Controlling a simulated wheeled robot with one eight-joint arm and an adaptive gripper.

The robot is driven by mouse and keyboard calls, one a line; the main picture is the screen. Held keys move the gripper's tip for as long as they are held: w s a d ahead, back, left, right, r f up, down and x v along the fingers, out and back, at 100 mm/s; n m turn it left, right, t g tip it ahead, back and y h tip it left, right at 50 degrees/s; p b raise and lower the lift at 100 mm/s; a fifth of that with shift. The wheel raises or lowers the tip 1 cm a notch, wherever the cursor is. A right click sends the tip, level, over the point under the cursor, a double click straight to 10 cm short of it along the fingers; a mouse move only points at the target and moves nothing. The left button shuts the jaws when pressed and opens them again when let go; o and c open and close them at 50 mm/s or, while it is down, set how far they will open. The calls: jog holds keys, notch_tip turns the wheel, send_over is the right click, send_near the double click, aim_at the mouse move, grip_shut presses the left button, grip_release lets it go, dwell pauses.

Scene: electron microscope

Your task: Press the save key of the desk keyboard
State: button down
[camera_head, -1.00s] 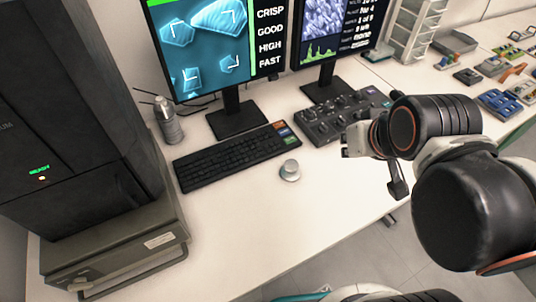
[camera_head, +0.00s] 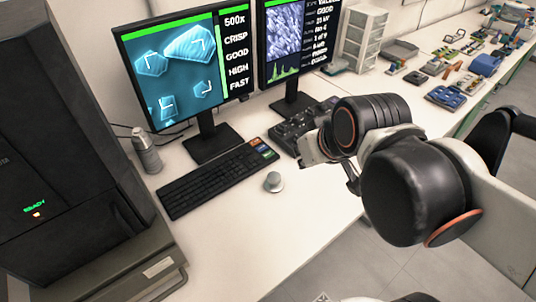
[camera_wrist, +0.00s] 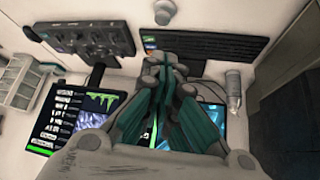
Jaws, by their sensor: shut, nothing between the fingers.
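The black desk keyboard (camera_head: 205,184) lies on the white desk in front of the left monitor. A few coloured keys (camera_head: 263,149) sit at its right end; their labels are too small to read, so I cannot tell which is save. In the wrist view the keyboard (camera_wrist: 215,46) spans the top, with a coloured patch at its left end. My gripper (camera_head: 308,150) is to the right of the keyboard, in front of the control panel, and apart from the keys. In the wrist view my gripper (camera_wrist: 163,78) has its teal fingers shut and empty.
A knobbed control panel (camera_head: 287,136) stands right of the keyboard. A small round knob (camera_head: 274,182) sits in front of it. Two monitors (camera_head: 178,75) stand behind, and a bottle (camera_head: 146,150) stands at left. The desk front is clear.

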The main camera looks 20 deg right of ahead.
jog(key=w+n+y, duration=0.1)
jog(key=w+n, duration=0.3)
jog(key=w, duration=0.5)
jog(key=n+y+p, duration=0.1)
jog(key=n+y, duration=0.3)
jog(key=n, duration=0.7)
send_over(267, 155)
notch_tip(267, 155, down, 16)
jog(key=shift+s+f+t, duration=0.1)
jog(key=shift+t, duration=0.2)
jog(key=shift+f, duration=0.1)
notch_tip(267, 155, down, 9)
jog(key=b, duration=0.5)
jog(key=shift+b, duration=0.4)
jog(key=shift+f+b, duration=0.25)
jog(key=shift+b, duration=0.25)
